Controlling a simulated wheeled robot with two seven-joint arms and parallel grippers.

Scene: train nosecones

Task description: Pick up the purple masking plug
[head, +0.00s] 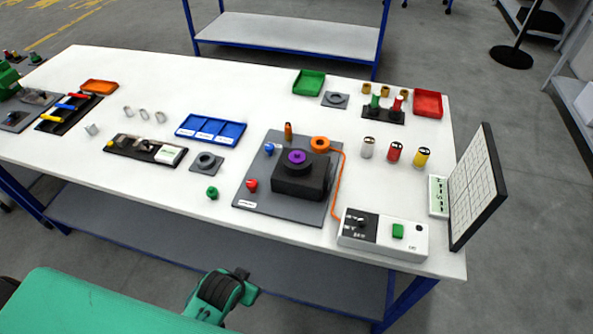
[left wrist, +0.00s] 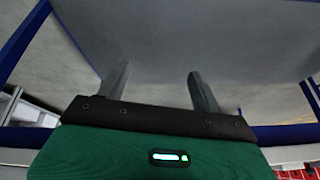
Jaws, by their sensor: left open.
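The purple masking plug (head: 297,156) sits on top of the black block (head: 299,184) on a grey base plate near the middle right of the white table (head: 110,180) in the head view. My left gripper shows in the left wrist view with two grey fingers (left wrist: 157,88) spread apart and nothing between them. It is below the table and away from the plug, facing a plain grey surface. A green and black part of my arm shows at the bottom of the head view. My right gripper is not in either view.
Around the plug on the grey plate (head: 250,203) stand a copper-coloured pin (head: 288,131), an orange ring (head: 320,144) with an orange cable, and red and blue knobs. A white control box (head: 382,236) and an upright panel (head: 476,187) stand to the right.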

